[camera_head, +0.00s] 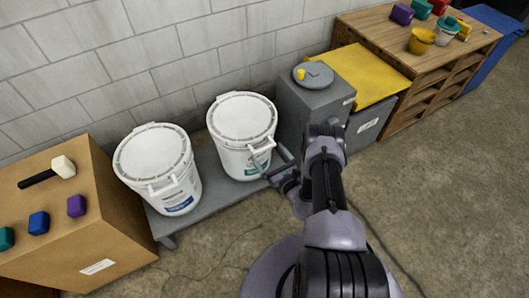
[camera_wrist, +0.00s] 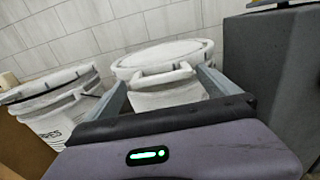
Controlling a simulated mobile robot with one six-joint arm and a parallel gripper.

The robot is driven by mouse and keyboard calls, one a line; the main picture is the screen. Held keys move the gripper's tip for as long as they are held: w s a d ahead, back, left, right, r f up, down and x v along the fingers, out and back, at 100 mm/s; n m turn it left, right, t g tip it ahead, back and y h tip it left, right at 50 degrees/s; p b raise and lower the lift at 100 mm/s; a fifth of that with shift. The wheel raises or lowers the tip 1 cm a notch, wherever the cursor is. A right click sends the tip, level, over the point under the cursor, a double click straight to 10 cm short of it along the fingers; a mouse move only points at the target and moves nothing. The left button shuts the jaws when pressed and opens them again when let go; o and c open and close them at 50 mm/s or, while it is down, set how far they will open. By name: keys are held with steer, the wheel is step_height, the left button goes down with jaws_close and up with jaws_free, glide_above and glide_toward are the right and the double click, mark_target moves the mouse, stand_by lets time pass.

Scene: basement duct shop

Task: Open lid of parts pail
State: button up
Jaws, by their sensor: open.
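Two white pails with closed, ribbed-rim lids stand on a low grey stand. The right pail (camera_head: 240,150) has its round lid (camera_head: 242,117) flat on top and a pale handle-like tab (camera_head: 262,146) at its front. My gripper (camera_head: 264,160) is at this front side, with its jaws open. In the wrist view, its two fingers (camera_wrist: 162,80) stand on either side of the pail's tab (camera_wrist: 163,73); contact cannot be told. The left pail (camera_head: 172,190) also has a lid (camera_head: 152,152) and a front tab; it also shows in the wrist view (camera_wrist: 62,112).
A grey bin (camera_head: 312,112) with a round lid stands close right of the right pail. A cardboard box (camera_head: 92,232) with a mallet and coloured blocks is at left. A wooden shelf unit (camera_head: 400,50) is at right. The floor in front is clear.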

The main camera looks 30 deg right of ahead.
mark_target(265, 149)
steer(key=shift+w+b, duration=0.45)
steer(key=shift+w, duration=1.35)
steer(key=shift+c, duration=0.4)
